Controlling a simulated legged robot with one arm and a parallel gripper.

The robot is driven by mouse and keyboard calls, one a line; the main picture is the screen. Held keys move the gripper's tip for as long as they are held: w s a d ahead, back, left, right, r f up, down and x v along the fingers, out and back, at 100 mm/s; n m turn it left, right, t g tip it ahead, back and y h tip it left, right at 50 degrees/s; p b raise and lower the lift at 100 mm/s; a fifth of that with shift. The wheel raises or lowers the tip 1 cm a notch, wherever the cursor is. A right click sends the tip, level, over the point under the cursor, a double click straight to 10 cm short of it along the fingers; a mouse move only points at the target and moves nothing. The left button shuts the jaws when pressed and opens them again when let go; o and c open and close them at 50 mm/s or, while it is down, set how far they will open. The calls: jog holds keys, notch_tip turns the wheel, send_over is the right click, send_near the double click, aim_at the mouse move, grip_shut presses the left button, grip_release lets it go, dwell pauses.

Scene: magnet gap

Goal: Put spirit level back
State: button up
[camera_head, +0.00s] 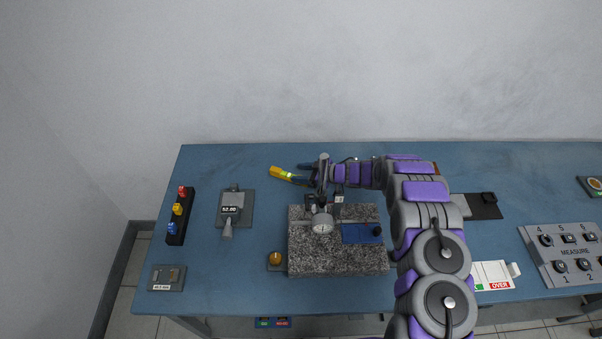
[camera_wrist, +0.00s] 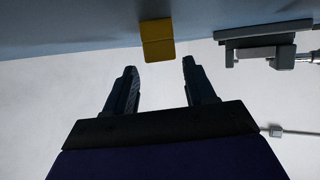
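The spirit level (camera_head: 281,173) is a yellow bar with a greenish vial, near the back edge of the blue table in the head view. In the wrist view its yellow end (camera_wrist: 157,40) shows just past the fingertips, roughly centred between them. My gripper (camera_head: 299,174) is at the right end of the level in the head view. Its two dark fingers stand apart in the wrist view (camera_wrist: 159,65), with nothing seen clamped between them. Whether a finger touches the level cannot be told. My arm hides part of the table right of it.
A granite plate (camera_head: 310,261) with a dial gauge (camera_head: 322,223) on a stand is in front of my gripper. A grey caliper-like tool (camera_head: 229,209) and a rack of coloured blocks (camera_head: 175,228) are on the left.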

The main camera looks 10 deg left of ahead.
jog(key=shift+s+d+f, duration=0.2)
jog(key=shift+s+f, duration=0.05)
jog(key=shift+f, duration=0.3)
jog(key=shift+s+d+f, duration=0.15)
jog(key=shift+s+f, duration=0.1)
jog(key=shift+f, duration=0.25)
jog(key=shift+d+r+m, duration=0.15)
jog(key=shift+r+m, duration=0.15)
jog(key=shift+r, duration=0.2)
jog(key=v, duration=0.3)
jog(key=p+v, duration=0.1)
jog(key=v, duration=0.3)
jog(key=w+v, duration=0.1)
jog(key=v, duration=0.2)
jog(key=shift+d+r+p, duration=0.3)
jog(key=shift+r, duration=0.2)
jog(key=shift+d+r, duration=0.2)
jog(key=shift+d, duration=0.05)
jog(key=shift+s+r, duration=0.1)
jog(key=shift+r, duration=0.05)
